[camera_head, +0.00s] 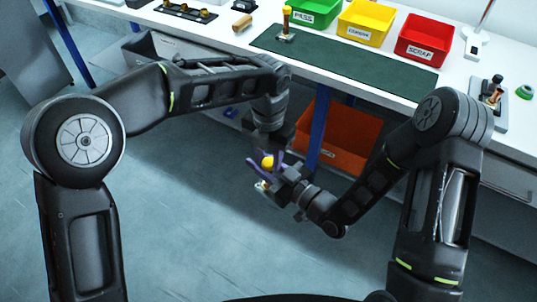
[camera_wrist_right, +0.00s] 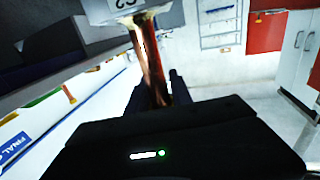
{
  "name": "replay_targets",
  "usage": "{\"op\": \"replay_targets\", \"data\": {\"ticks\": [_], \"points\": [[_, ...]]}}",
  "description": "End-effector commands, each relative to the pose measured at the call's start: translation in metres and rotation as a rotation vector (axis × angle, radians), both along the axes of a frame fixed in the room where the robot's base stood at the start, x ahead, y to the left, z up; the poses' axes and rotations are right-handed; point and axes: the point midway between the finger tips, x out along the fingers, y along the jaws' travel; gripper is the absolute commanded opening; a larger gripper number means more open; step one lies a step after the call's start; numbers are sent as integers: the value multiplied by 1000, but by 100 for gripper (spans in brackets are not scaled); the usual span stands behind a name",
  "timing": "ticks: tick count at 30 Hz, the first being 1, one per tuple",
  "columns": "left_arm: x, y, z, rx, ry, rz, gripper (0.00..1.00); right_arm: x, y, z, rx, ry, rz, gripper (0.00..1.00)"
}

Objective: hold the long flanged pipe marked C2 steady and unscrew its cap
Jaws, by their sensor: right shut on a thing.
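The copper-coloured pipe (camera_wrist_right: 150,62) runs up from my right gripper (camera_wrist_right: 157,95) in the right wrist view. A pale flange or plate with an upside-down C2 mark (camera_wrist_right: 122,6) is at its far end, cut by the frame's top edge. My right gripper (camera_head: 280,172) is shut on the pipe, in front of the bench in the head view. A yellow round cap (camera_head: 267,162) shows among the purple fingers there. My left gripper (camera_head: 268,146) comes down from above, close to the cap. Overlapping fingers hide whether it is open or touching the cap.
The white bench carries a green mat (camera_head: 370,66) with a small upright piece (camera_head: 287,24), and green, yellow and red bins (camera_head: 426,38). A fixture (camera_head: 489,91) stands at the right. An orange bin (camera_head: 350,140) is under the bench. The floor in front is clear.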

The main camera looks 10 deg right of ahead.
Motion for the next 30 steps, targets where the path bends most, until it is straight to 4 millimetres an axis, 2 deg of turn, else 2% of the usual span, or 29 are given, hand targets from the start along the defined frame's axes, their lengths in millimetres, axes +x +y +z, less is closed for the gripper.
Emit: {"op": "replay_targets", "data": {"ticks": [2, 11, 19, 20, 27, 30], "points": [[0, 0, 0, 0, 0, 0, 26, 0, 0, 1, 1, -3, 0, 0], [0, 0, 1, 0, 0, 0, 1, 0, 0, 1, 1, -3, 0, 0], [0, 0, 1, 0, 0, 0, 0, 0, 0, 1, 1, -2, 0, 0], [0, 0, 1, 0, 0, 0, 30, 0, 0, 1, 1, -2, 0, 0], [0, 0, 1, 0, 0, 0, 50, 0, 0, 1, 1, -2, 0, 0], [0, 0, 1, 0, 0, 0, 50, 0, 0, 1, 1, -3, 0, 0]]}}
